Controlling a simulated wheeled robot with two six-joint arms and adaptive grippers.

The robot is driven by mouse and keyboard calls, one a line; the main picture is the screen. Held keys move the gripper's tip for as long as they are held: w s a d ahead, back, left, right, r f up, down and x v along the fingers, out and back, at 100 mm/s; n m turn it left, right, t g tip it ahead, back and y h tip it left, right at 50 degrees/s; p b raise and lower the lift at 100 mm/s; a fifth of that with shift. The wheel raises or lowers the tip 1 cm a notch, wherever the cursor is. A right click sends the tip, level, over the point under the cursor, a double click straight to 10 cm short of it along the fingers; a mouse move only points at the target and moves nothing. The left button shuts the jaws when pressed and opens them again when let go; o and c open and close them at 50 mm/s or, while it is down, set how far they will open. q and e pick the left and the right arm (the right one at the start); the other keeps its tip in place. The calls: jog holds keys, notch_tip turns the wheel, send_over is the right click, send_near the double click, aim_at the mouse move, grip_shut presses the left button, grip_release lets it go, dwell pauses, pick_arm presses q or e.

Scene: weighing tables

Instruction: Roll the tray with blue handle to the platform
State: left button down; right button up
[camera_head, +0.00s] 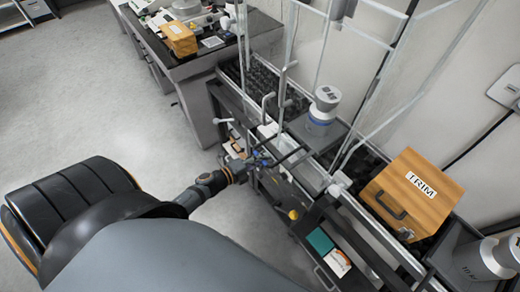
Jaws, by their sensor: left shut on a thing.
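My left gripper (246,166) is at the front edge of the long dark bench, shut on a handle with a small blue part (262,160). The handle's bars reach toward the bench top, and the tray they belong to is hard to make out. A grey metal weight with a blue band (321,112) stands upright on a flat grey surface just behind and to the right of the gripper. The jaws are small and partly hidden by the wrist. Which surface is the platform I cannot tell. My right gripper is not in view.
An orange box marked TRIM (420,190) stands on the bench to the right, with grey weights (485,260) nearer. Thin upright posts line the bench. A dark roller bed (262,82) runs behind. Another table (190,65) holds a yellow box (178,39). The floor at left is clear.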

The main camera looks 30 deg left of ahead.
pick_arm(q)
jog(key=shift+s+d+f, duration=0.1)
jog(key=shift+s+f, duration=0.1)
jog(key=shift+f, duration=0.05)
jog(key=c, duration=1.8)
grip_release()
jog(key=o, duration=0.4)
jog(key=shift+s+r, duration=0.15)
jog(key=v, duration=1.2)
